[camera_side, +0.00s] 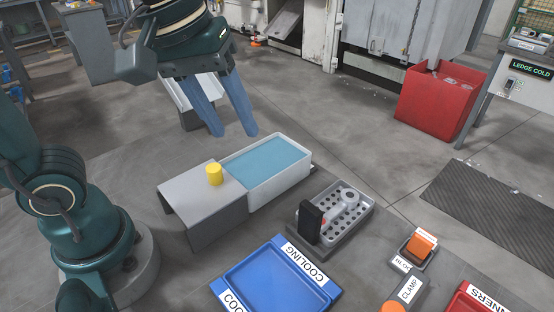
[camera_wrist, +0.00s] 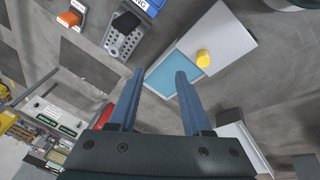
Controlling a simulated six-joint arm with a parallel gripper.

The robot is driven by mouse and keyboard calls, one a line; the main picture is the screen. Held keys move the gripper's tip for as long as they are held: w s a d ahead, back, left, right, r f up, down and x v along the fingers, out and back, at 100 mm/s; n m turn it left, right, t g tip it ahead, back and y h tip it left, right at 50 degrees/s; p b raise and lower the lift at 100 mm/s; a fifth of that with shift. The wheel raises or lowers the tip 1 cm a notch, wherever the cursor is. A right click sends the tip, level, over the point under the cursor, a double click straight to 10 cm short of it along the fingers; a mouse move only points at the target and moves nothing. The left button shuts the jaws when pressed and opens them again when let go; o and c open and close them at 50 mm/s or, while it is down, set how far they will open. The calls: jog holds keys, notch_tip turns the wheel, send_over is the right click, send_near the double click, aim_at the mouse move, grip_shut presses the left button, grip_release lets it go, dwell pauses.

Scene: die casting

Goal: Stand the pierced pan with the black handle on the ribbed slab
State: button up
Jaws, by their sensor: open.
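The pierced pan (camera_side: 346,228) is a grey tray full of holes with an upright black handle (camera_side: 311,222) at its left end. A dark ribbed slab (camera_side: 500,208) lies flat on the floor at the far right, bare; a dark slab also shows in the wrist view (camera_wrist: 90,67). My gripper (camera_side: 235,134) is open and empty, high above the tank, left of the pan. Its blue fingers point down, apart from everything.
A white tank of blue water (camera_side: 285,183) adjoins a grey bench (camera_side: 195,192) bearing a yellow cylinder (camera_side: 214,174). A blue cooling tray (camera_side: 275,283), an orange-topped block (camera_side: 422,244) and a clamp box (camera_side: 407,290) are in front. A red bin (camera_side: 438,98) stands behind. Floor between pan and slab is mostly clear.

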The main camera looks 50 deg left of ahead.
jog(key=s+a+f+m+t, duration=0.2)
jog(key=s+a+f+m, duration=0.1)
jog(key=s+f+m, duration=0.2)
jog(key=shift+a+m+y, duration=0.2)
jog(key=shift+m+y, duration=0.1)
jog(key=shift+m, duration=0.5)
